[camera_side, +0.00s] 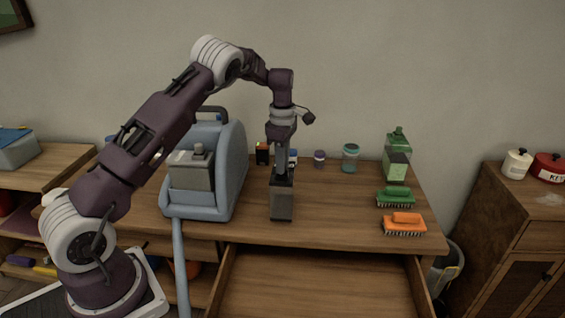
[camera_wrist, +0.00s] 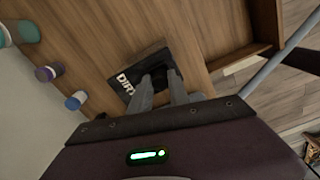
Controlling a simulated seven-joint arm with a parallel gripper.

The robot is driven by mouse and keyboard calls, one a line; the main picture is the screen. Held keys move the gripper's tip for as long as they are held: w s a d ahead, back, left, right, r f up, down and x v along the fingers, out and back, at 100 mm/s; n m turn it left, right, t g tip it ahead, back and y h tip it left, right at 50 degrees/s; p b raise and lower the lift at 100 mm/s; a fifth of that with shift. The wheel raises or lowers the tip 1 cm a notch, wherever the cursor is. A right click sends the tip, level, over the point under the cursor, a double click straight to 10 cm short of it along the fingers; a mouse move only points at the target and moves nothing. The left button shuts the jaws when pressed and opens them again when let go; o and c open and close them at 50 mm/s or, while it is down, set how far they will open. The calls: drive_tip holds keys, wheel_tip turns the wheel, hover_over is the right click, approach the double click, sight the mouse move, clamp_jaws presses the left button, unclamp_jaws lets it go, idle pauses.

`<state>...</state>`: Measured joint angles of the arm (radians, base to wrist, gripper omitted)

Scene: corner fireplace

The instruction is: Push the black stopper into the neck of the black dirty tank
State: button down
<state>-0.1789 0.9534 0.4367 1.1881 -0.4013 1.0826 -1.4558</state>
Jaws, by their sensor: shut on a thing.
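The black dirty tank (camera_side: 282,206) stands upright on the wooden desk, right of the blue machine. In the wrist view its white "DIRTY" lettering shows on the black top (camera_wrist: 127,82), partly covered by my fingers. My gripper (camera_side: 283,178) points straight down over the tank. It is shut on the black stopper (camera_wrist: 172,77), which shows dark between the fingertips, right at the tank's top. The neck is hidden by the stopper and fingers, so I cannot tell how deep the stopper sits.
The blue machine (camera_side: 236,165) with a grey tank (camera_side: 191,176) stands left. Small jars, a green bottle (camera_side: 397,162), a green brush (camera_side: 396,197) and an orange brush (camera_side: 404,223) lie right. An open drawer (camera_side: 315,285) juts out in front. Desk between tank and brushes is clear.

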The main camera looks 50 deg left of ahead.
drive_tip(key=shift+f, duration=0.1)
drive_tip(key=c, duration=1.3)
unclamp_jaws()
drive_tip(key=shift+o, duration=0.2)
drive_tip(key=s+d+r+m+t, duration=0.1)
drive_tip(key=s+d+r+m, duration=0.15)
drive_tip(key=r, duration=0.75)
drive_tip(key=s+d+r+m, duration=0.2)
drive_tip(key=s+r, duration=0.1)
drive_tip(key=r, duration=0.8)
drive_tip(key=s+d+r+m+t+h, duration=0.1)
drive_tip(key=s+d+r+m, duration=0.2)
drive_tip(key=s+d, duration=0.15)
drive_tip(key=s+d+r+m+t, duration=0.1)
drive_tip(key=s+d+r+m, duration=0.1)
drive_tip(key=s+d+m, duration=0.3)
drive_tip(key=s+d+f+m+t, duration=0.1)
drive_tip(key=s+d+f+m, duration=0.2)
drive_tip(key=s, duration=0.7)
drive_tip(key=s+d+f+m+t+y, duration=0.1)
drive_tip(key=s+d+f+m, duration=0.1)
drive_tip(key=s+m, duration=0.6)
drive_tip(key=shift+s+d+f+t, duration=0.35)
drive_tip(key=shift+s+f, duration=0.4)
drive_tip(key=shift+s, duration=0.35)
